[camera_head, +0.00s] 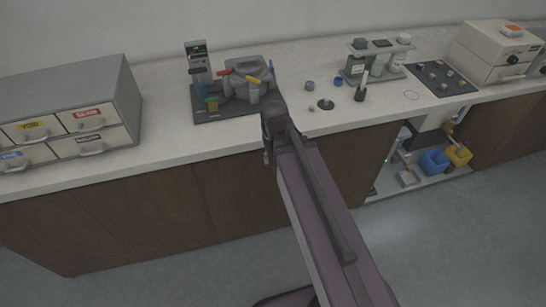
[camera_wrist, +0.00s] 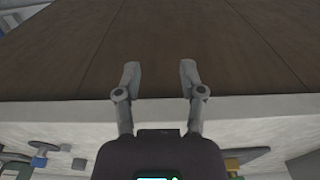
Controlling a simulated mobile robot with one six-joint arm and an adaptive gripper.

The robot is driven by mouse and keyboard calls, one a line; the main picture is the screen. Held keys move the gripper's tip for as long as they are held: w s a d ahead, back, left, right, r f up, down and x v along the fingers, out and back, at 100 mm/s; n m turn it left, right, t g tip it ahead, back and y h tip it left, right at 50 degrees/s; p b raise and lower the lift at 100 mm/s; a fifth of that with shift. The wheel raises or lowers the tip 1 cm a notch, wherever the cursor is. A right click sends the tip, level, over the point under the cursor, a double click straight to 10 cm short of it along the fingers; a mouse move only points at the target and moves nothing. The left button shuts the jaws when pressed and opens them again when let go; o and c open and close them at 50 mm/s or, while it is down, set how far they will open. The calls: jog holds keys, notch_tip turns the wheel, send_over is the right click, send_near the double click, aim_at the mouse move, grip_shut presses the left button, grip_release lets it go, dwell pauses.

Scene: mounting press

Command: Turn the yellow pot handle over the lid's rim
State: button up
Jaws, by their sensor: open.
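The mounting press (camera_head: 247,92) stands on a dark base on the counter, left of centre in the head view. Its grey lid (camera_head: 245,67) carries a yellow handle (camera_head: 252,80) at the front and a red handle (camera_head: 225,72) at the left. The head view is too small to show exactly how the yellow handle sits against the lid's rim. My gripper (camera_wrist: 160,73) is open and empty in the wrist view, its fingers apart before the brown cabinet front. In the head view my arm reaches the counter's front edge, right of and nearer than the press, hiding the gripper's fingers.
A grey drawer unit (camera_head: 105,93) stands at the left. Small pots, a bottle rack (camera_head: 380,58), a dark mat (camera_head: 442,80) and a beige machine (camera_head: 494,50) stand to the right. The counter's front edge (camera_wrist: 240,107) crosses the wrist view. An open bay below holds blue and yellow bins.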

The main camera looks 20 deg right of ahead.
notch_tip(320, 180, up, 26)
jog(key=n+p, duration=0.8)
jog(key=p, duration=1.8)
send_over(253, 78)
jog(key=shift+f, duration=0.15)
notch_tip(253, 78, down, 14)
jog(key=b, duration=1.3)
jog(key=shift+r+b, duration=0.25)
jog(key=shift+b, duration=0.1)
grip_shut()
